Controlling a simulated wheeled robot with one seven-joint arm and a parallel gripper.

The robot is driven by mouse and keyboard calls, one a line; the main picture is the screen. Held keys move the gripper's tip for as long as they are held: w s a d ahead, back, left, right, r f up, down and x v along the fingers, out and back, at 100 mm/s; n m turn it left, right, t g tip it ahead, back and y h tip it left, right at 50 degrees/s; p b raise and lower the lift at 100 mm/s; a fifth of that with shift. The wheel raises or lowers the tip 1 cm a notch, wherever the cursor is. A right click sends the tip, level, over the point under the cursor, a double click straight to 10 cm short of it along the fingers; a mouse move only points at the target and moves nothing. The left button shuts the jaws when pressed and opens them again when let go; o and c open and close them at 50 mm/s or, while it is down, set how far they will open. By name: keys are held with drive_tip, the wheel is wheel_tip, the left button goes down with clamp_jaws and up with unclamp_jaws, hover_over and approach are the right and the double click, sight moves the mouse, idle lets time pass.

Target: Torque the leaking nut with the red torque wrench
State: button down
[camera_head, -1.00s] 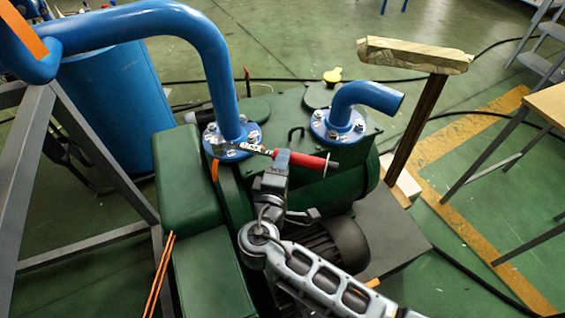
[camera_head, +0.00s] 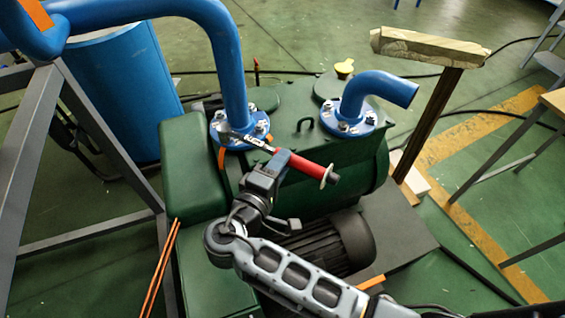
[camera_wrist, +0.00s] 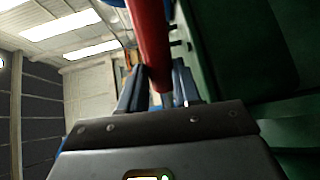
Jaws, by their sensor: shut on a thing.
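The red torque wrench (camera_head: 309,168) is held in my gripper (camera_head: 277,162), with its red handle and end disc pointing right and slightly down. Its metal head end reaches left to the blue bolted flange (camera_head: 239,141) at the foot of the large blue pipe. Several nuts ring this flange. I cannot tell whether the head is seated on a nut, or which nut leaks. In the wrist view the red handle (camera_wrist: 150,45) runs between the fingers of my gripper (camera_wrist: 160,88), which are shut on it.
A second blue flange (camera_head: 346,125) with a short bent pipe stands to the right on the green pump (camera_head: 335,190). A wooden T-shaped post (camera_head: 430,120) stands further right. A grey frame (camera_head: 35,160) is at the left. A dark motor (camera_head: 345,243) sits below the gripper.

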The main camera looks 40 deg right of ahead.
drive_tip(key=shift+s+a+r+m+g+h+b, duration=0.15)
drive_tip(key=shift+a+m+g+h+b, duration=0.3)
drive_tip(key=shift+a+m+g, duration=0.55)
drive_tip(key=shift+a, duration=0.2)
drive_tip(key=shift+a, duration=0.1)
drive_tip(key=shift+r+p, duration=0.1)
drive_tip(key=shift+p, duration=0.2)
idle(0.3)
